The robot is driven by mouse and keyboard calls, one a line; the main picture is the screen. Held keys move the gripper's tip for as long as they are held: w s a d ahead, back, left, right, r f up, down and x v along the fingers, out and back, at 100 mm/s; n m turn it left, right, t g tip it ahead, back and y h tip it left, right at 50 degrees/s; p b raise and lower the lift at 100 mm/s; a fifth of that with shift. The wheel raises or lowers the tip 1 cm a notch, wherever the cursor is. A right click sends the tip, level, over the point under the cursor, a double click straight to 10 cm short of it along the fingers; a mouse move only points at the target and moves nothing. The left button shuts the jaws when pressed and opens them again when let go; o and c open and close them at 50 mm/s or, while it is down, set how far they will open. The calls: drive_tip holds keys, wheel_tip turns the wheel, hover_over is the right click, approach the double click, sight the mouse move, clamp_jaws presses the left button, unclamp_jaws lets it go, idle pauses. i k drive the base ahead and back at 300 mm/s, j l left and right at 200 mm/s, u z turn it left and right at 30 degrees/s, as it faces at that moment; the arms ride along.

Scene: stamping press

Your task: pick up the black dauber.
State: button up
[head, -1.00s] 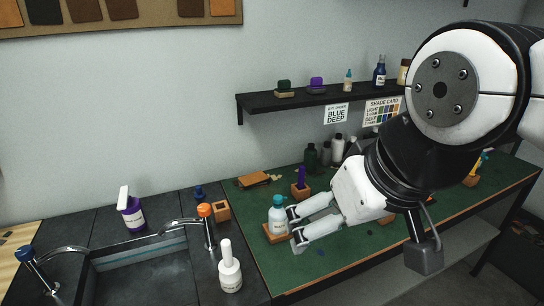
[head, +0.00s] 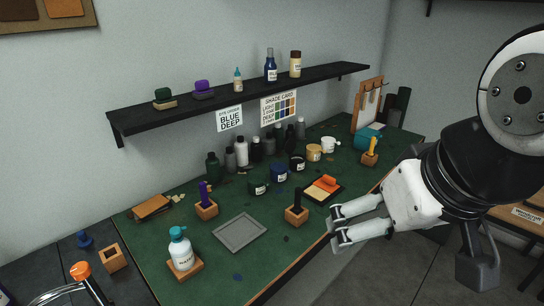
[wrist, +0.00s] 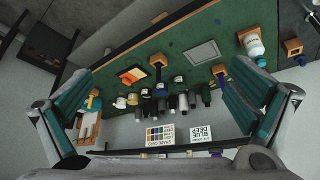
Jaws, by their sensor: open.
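The black dauber (head: 297,199) stands upright in a small wooden block (head: 296,216) near the front edge of the green bench top. My gripper (head: 332,228) is open and empty, just right of the block in the head view and apart from it. Its two fingers are spread wide in the wrist view (wrist: 158,80), where the bench appears upside down. A wooden block (wrist: 158,60) with a dark dauber shows between the fingers there, some way off.
A purple dauber (head: 204,194) in a block, a grey tray (head: 240,232) and a white bottle (head: 182,254) stand to the left. An orange pad (head: 324,188) lies close behind the black dauber. Several jars and bottles line the back under the shelf (head: 240,98).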

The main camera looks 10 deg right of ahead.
sight(297, 209)
drive_tip(key=l+u, duration=0.1)
drive_tip(key=u, duration=0.3)
drive_tip(key=i+l+u, duration=0.1)
drive_tip(key=u, duration=0.35)
drive_tip(key=l+u, duration=0.15)
drive_tip(key=u, duration=0.25)
drive_tip(key=l+u, duration=0.1)
drive_tip(key=u, duration=0.35)
drive_tip(key=k+l+u, duration=0.1)
drive_tip(key=l+u, duration=0.15)
drive_tip(key=l, duration=0.25)
drive_tip(key=k+l+u, duration=0.25)
drive_tip(key=l, duration=0.2)
drive_tip(key=k+l+u, duration=0.1)
drive_tip(key=l+u, duration=0.15)
drive_tip(key=l, duration=0.2)
drive_tip(key=k+l+u, duration=0.2)
drive_tip(key=l, duration=0.2)
drive_tip(key=k+l+u, duration=0.25)
drive_tip(key=k+l, duration=0.45)
drive_tip(key=l, duration=0.15)
drive_tip(key=k+l, duration=0.5)
drive_tip(key=l, duration=0.15)
